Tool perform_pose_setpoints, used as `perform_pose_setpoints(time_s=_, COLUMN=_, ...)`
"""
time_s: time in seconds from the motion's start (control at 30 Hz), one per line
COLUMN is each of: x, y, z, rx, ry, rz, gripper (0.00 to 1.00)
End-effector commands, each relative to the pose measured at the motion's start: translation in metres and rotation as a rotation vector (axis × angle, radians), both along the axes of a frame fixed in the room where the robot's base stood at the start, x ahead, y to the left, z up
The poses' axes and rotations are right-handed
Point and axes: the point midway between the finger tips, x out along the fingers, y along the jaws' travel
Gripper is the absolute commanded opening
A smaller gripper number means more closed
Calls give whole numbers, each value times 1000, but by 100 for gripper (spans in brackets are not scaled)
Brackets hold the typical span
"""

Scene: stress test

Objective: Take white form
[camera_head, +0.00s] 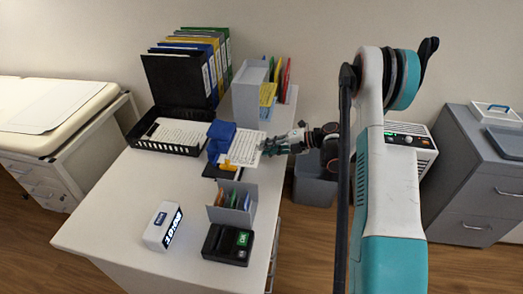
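A white form (240,157) with printed lines lies near the right edge of the white desk, partly over a dark board or folder. Blue objects (220,135) and a small orange-yellow piece (228,165) sit beside or on it. My gripper (268,147) reaches in from the right, and its fingertips are at the form's right edge. The fingers are small and dark here, so I cannot tell whether they touch or grip the paper. Another white printed sheet (181,132) lies in a black tray (166,147) on the left.
Upright binders (182,76) and a grey file holder (247,92) stand at the back. A digital clock (163,226), a small card box (232,203) and a black device (227,244) stand in front. The desk's (120,213) left front is clear. A grey bin (314,180) is right of the desk.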

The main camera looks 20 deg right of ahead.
Motion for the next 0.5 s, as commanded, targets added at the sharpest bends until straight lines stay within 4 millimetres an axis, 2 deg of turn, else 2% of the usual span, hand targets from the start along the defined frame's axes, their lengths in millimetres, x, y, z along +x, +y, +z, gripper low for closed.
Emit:
perform_pose_setpoints(time_s=0.2, x=8, y=12, z=-8, rx=1, ry=1, rz=0, gripper=17)
perform_pose_setpoints(time_s=0.5, x=10, y=14, z=-8, rx=1, ry=1, rz=0, gripper=17)
